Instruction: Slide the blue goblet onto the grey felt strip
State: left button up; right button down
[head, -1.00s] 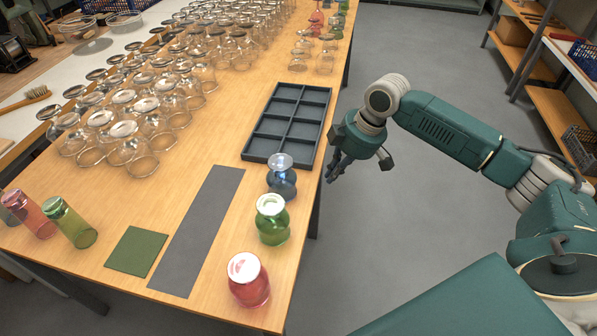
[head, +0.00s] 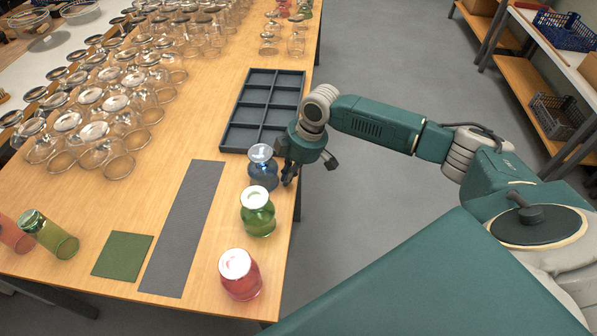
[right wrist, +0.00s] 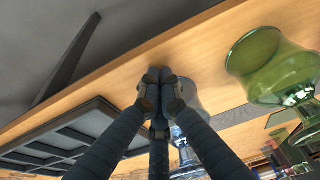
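The blue goblet (head: 263,172) stands upside down on the wooden table near its right edge, just right of the grey felt strip (head: 188,225), with bare wood between. My right gripper (head: 289,175) is at table height, close on the goblet's right side; whether they touch I cannot tell. In the right wrist view its fingertips (right wrist: 160,92) are drawn together with nothing visible between them. The blue goblet (right wrist: 190,125) shows there partly hidden behind the fingers. My left gripper is out of view.
A green goblet (head: 257,215) and a red goblet (head: 239,277) stand nearer along the right edge. A dark compartment tray (head: 228,137) lies behind the blue goblet. A green mat (head: 122,256) lies left of the strip, which is bare. Many clear glasses fill the far left.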

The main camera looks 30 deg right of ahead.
aim_at(218, 179)
jog(key=shift+w+a+f, duration=0.1)
jog(key=shift+w, duration=0.15)
jog(key=shift+w+a, duration=0.15)
jog(key=shift+a, duration=0.2)
jog(key=w+a, duration=0.1)
jog(key=a, duration=0.1)
jog(key=w+a, duration=0.4)
jog(key=a, duration=0.1)
jog(key=shift+p, duration=0.35)
jog(key=w+a+b, duration=0.1)
jog(key=a, duration=0.1)
jog(key=w+a, duration=0.2)
jog(key=a, duration=0.1)
jog(key=w+a+b, duration=0.1)
jog(key=w+a, duration=0.1)
jog(key=shift+w+a+b, duration=0.25)
jog(key=shift+a+b, duration=0.05)
jog(key=shift+w+a, duration=0.15)
jog(key=shift+a, duration=0.05)
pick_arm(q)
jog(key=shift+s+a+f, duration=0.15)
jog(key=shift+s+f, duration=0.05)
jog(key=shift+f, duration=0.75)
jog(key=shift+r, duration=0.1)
pick_arm(e)
jog(key=shift+d, duration=0.1)
